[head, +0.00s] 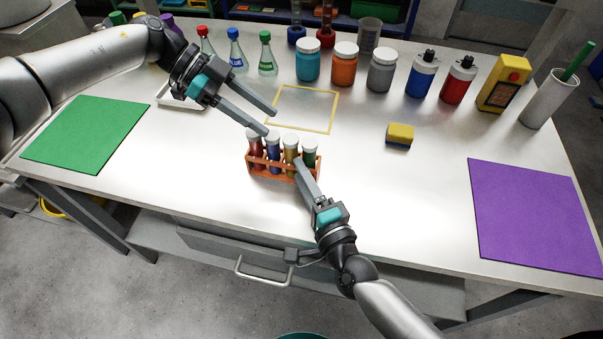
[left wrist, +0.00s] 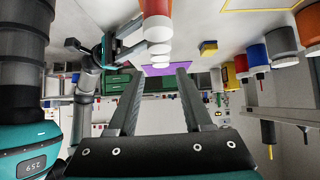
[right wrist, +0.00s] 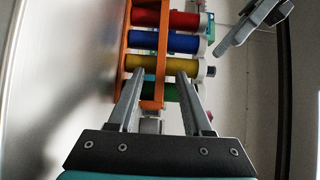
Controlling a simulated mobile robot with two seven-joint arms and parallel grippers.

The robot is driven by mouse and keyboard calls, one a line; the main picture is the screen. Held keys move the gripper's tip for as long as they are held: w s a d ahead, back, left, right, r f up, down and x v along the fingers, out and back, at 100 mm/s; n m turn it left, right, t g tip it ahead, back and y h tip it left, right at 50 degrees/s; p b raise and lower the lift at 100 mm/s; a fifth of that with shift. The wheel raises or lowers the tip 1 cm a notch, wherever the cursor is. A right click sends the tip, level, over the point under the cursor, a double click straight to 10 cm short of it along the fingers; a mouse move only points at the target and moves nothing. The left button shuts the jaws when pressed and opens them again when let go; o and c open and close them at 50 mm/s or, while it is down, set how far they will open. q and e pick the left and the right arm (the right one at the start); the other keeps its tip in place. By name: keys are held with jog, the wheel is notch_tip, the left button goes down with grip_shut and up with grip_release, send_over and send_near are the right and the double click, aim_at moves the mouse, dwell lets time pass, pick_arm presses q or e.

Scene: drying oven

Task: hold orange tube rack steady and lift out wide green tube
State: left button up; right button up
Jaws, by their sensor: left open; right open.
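The orange tube rack (head: 284,174) stands on the table with red, blue, yellow and green (head: 310,157) tubes, all with pale caps. The green tube is at its right end. My right gripper (head: 300,163) is open at the rack's front right; its far finger is hard to make out. In the right wrist view, its fingers reach the yellow tube (right wrist: 160,64), with the green tube (right wrist: 173,92) showing between them; contact is unclear. My left gripper (head: 269,122) is open and empty above and behind the rack. White caps (left wrist: 160,48) show above its fingers in the left wrist view.
A yellow-framed area (head: 305,108) lies behind the rack. Flasks, jars and bottles line the back. A yellow sponge (head: 400,134) lies to the right. A green mat (head: 85,133) is at left and a purple mat (head: 535,215) at right. The table between rack and purple mat is clear.

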jog(key=shift+w+a, duration=0.1)
jog(key=shift+w, duration=0.15)
jog(key=shift+c, duration=0.3)
grip_shut()
dwell(0.9)
